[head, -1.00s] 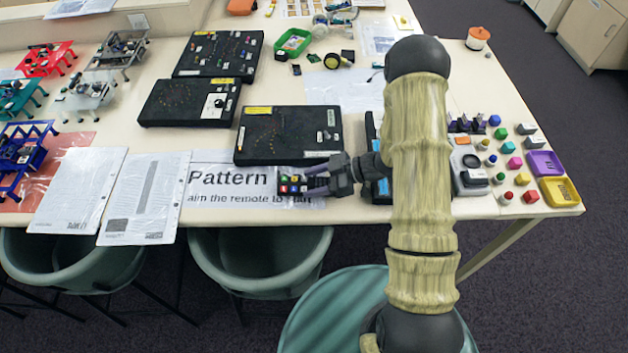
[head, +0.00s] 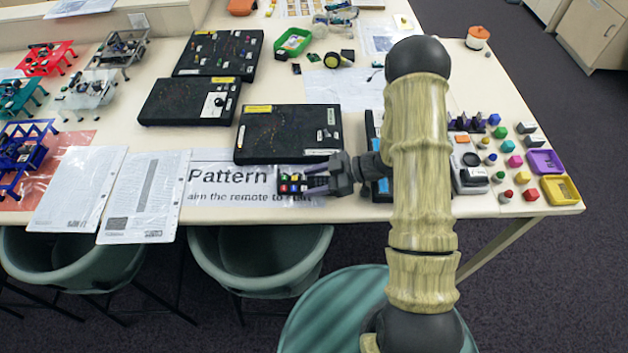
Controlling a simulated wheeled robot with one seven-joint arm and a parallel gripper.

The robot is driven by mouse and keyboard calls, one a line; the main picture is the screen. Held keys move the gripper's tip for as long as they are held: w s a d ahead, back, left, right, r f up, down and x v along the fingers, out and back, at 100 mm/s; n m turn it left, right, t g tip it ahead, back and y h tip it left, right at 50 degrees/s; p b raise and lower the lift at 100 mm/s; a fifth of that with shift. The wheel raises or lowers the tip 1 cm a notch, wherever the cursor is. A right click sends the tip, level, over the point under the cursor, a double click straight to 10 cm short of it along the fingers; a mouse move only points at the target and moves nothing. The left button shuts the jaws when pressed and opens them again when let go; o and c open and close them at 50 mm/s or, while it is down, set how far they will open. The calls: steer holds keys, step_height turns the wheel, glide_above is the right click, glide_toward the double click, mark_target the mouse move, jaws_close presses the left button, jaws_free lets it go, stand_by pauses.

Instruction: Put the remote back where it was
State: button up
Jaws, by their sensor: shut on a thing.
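The remote (head: 291,184) is a small black block with red, green, yellow and blue buttons. It is at the right part of the white printed sheet headed "Pattern" (head: 225,195), near the table's front edge. My gripper (head: 310,184) comes in from the right and is shut on the remote's right end. I cannot tell whether the remote touches the sheet or is held just above it. The fingers and the remote cover part of the sheet's text.
A black board (head: 288,135) lies just behind the remote. White papers (head: 145,195) lie to the left. A grey device (head: 470,178), coloured blocks and purple and yellow trays (head: 560,189) stand at the right. Green chairs (head: 262,258) sit under the front edge.

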mark_target(314, 184)
steer(key=shift+s+f+b, duration=0.3)
steer(key=shift+s+f, duration=0.1)
steer(key=shift+f, duration=0.45)
steer(key=shift+s+f, duration=0.15)
steer(key=shift+s, duration=0.05)
steer(key=o, duration=1.4)
steer(key=shift+o, duration=0.2)
steer(key=shift+w+r, duration=0.15)
steer(key=shift+r, duration=0.15)
step_height(314, 184, up, 11)
steer(key=shift+w+r+b, duration=0.2)
steer(key=shift+w+b, duration=0.2)
